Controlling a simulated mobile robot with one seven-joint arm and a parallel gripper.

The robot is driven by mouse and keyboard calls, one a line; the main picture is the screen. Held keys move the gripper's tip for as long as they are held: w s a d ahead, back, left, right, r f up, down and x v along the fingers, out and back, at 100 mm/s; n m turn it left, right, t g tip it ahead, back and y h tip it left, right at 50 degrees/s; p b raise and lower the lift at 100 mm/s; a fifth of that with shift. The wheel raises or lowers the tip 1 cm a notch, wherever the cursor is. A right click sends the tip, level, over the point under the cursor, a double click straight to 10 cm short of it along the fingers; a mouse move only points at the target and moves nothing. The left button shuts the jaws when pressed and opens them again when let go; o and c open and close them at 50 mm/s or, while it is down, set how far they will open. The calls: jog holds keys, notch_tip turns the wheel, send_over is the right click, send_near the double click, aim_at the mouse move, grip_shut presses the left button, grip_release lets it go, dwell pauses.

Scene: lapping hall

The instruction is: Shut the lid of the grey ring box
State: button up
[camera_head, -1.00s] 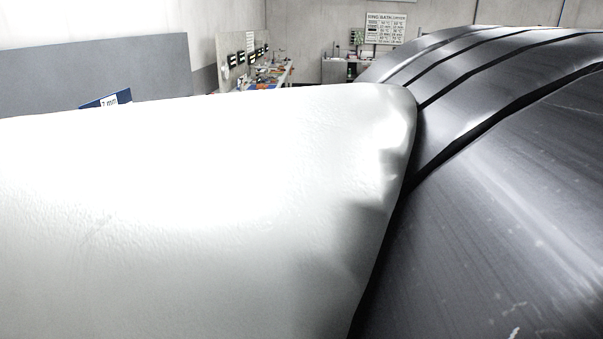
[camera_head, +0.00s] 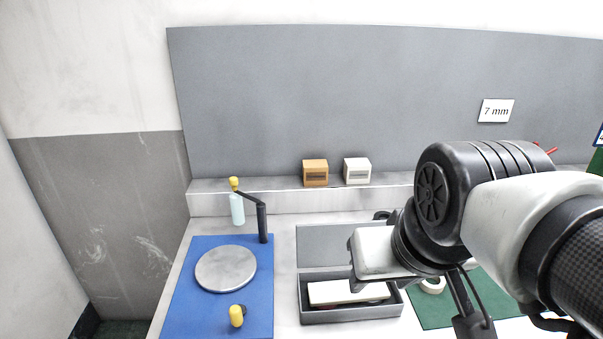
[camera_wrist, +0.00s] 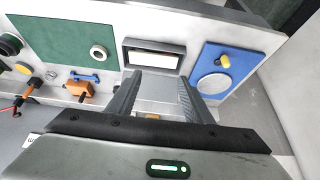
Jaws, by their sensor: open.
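The grey ring box (camera_head: 350,314) stands open on the bench, with a white block inside. Its lid (camera_head: 325,246) is a flat grey panel raised at the box's back edge. In the head view my arm hides the lid's right part. In the wrist view the box (camera_wrist: 153,43) shows beyond the fingers, and the grey lid panel (camera_wrist: 160,88) lies between them in the picture. My gripper (camera_wrist: 160,80) is open, with nothing held. I cannot tell whether a finger touches the lid. In the head view its fingertips are not clear.
A blue mat (camera_head: 185,310) with a metal disc (camera_head: 226,269), a dark post and a yellow-topped bottle lies left. A green mat (camera_head: 430,315) with a ring lies right. An orange box (camera_head: 315,172) and a white box (camera_head: 357,171) stand on the back ledge.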

jog(key=shift+g, duration=0.7)
jog(key=w+r, duration=0.2)
jog(key=w, duration=0.1)
jog(key=w+r+p, duration=0.1)
jog(key=w+r, duration=0.2)
jog(key=w+r+p, duration=0.1)
jog(key=w+r, duration=0.1)
jog(key=w, duration=0.2)
jog(key=shift+d+r, duration=0.15)
jog(key=shift+r, duration=0.15)
grip_shut()
jog(key=g+p, duration=0.3)
jog(key=p, duration=0.2)
send_over(343, 240)
jog(key=w, duration=0.2)
jog(key=w+f+g+p, duration=0.1)
jog(key=w+f, duration=0.4)
jog(key=w+d+f+g+p, duration=0.15)
jog(key=w+f, duration=0.35)
jog(key=f, duration=0.6)
notch_tip(343, 240, down, 11)
jog(key=s, duration=0.1)
jog(key=shift+s+a+r+p, duration=0.15)
jog(key=shift+s+r+p, duration=0.35)
jog(key=shift+s, duration=0.5)
jog(key=shift+s+a+r+p, duration=0.1)
jog(key=shift+s+r+p, duration=0.2)
jog(key=shift+s+r, duration=0.45)
